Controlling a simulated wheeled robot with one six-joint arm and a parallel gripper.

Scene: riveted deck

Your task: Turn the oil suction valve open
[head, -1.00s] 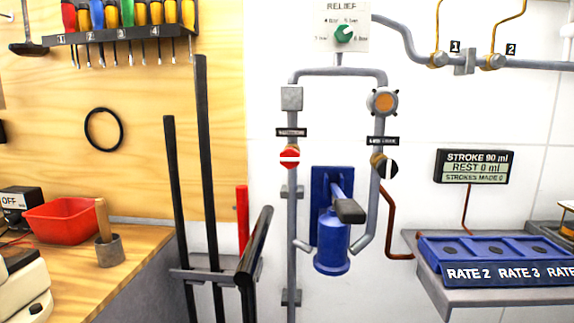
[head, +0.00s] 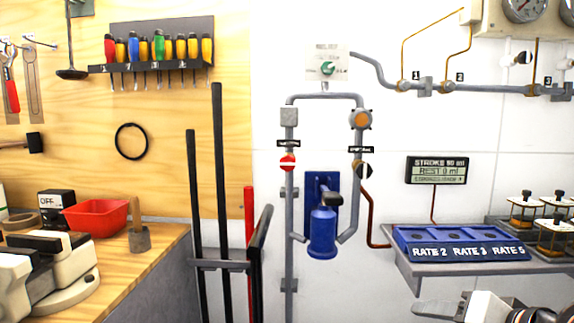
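A round red valve (head: 288,162) with a white bar sits on the left vertical pipe, under a small dark label (head: 289,143) too blurred to read. The bar lies level, across the pipe. A black valve (head: 364,170) with an upright white bar sits on the right pipe, under another unreadable label (head: 361,150). I cannot tell from the labels which is the oil suction valve. My gripper (head: 436,309) seems to show at the bottom right edge, partly cut off, well below and right of both valves, touching neither. Its opening is unclear.
A blue pump (head: 323,232) with a dark-ended lever stands between the pipes. Tall black bars (head: 219,200) and a red bar (head: 249,230) stand left. A shelf (head: 410,270) with a blue rate block (head: 400,238) juts out right. A workbench (head: 150,262) is at left.

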